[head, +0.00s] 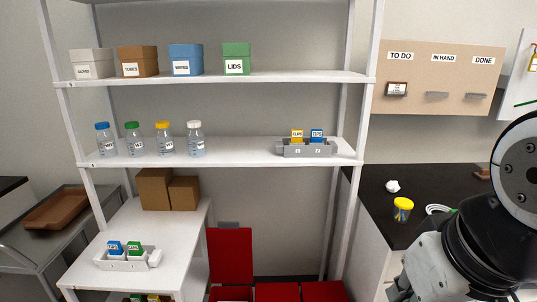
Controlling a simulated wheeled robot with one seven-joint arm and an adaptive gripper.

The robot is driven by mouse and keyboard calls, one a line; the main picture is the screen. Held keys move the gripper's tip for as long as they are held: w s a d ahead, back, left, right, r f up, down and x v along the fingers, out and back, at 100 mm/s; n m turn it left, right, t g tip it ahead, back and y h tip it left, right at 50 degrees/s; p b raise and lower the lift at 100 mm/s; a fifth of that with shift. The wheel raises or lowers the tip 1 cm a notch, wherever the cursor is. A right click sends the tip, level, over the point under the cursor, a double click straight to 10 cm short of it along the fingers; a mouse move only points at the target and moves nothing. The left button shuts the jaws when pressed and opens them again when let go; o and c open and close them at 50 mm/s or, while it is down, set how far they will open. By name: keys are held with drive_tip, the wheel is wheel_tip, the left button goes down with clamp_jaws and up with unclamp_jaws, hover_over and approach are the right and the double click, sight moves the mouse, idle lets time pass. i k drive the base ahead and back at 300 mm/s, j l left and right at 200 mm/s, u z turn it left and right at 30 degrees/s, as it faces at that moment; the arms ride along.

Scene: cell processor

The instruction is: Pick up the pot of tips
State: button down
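A small pot with a yellow lid (403,209) stands upright on the black bench at the right. It has a blue band or label, too small to read, so I cannot confirm that it holds tips. It stands left of my arm with a gap between them. My arm fills the lower right of the head view. My gripper's fingers cannot be made out there, and nothing is seen held.
A crumpled white item (392,186) lies behind the pot, and a white coil (438,210) lies to its right. Red bins (277,292) stand below.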

sight(403, 207)
drive_tip(key=k+z, duration=0.1)
drive_tip(key=z, duration=0.55)
drive_tip(key=i+j, duration=0.15)
drive_tip(key=j, duration=0.2)
drive_tip(key=i+j+u, duration=0.1)
drive_tip(key=j, duration=0.25)
drive_tip(key=i+j+u, duration=0.1)
drive_tip(key=j, duration=0.25)
drive_tip(key=i+j, duration=0.25)
